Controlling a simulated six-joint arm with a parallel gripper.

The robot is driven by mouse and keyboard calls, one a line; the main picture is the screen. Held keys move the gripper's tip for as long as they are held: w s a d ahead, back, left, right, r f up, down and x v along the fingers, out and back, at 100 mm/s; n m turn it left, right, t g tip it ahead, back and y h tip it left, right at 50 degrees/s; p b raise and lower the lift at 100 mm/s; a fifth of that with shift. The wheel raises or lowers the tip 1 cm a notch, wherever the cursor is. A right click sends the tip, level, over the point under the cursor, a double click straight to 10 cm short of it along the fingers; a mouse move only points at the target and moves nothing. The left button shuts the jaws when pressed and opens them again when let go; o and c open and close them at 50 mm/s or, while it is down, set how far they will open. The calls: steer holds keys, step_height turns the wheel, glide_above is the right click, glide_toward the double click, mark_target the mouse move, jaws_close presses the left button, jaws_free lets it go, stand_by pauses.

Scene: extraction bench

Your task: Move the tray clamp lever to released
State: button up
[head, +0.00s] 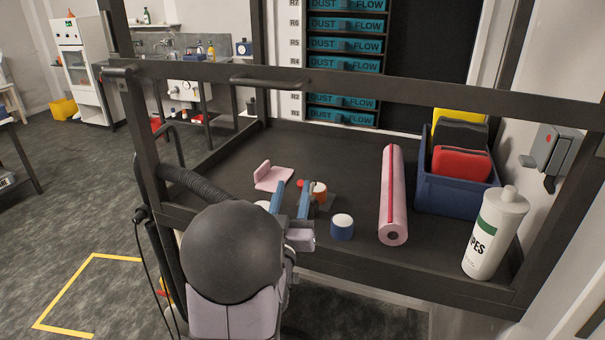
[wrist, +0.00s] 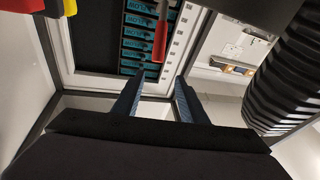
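In the wrist view, the gripper (wrist: 159,82) has the same gap. A red handle (wrist: 160,40) on a grey stem shows ahead of the fingertips, in line with the gap and seemingly apart from them. It looks like the clamp lever. In the head view, a small red tip (head: 300,183) shows between the fingers, beside an orange-red part (head: 319,190) on a dark plate. The fingers partly hide this area, so the lever's angle is unclear.
A pink L-shaped piece (head: 272,176) lies left of my gripper. The bench frame's bar (head: 350,83) crosses above. A ribbed hose (wrist: 290,70) runs beside my gripper.

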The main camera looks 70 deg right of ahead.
steer(key=shift+d+f+m+g+y+p, duration=0.1)
steer(key=shift+d+f+g+y+p, duration=0.3)
steer(key=shift+d+p, duration=0.65)
steer(key=shift+d+f+m+g+y+p, duration=0.1)
steer(key=shift+d+f+y+p, duration=0.45)
steer(key=shift+d, duration=0.85)
steer(key=shift+d+f+m+g+y+p, duration=0.1)
steer(key=shift+d+f+g+y+p, duration=0.15)
steer(key=shift+d+f+p, duration=0.8)
steer(key=shift+d+r, duration=0.2)
steer(key=shift+r, duration=0.15)
jaws_close()
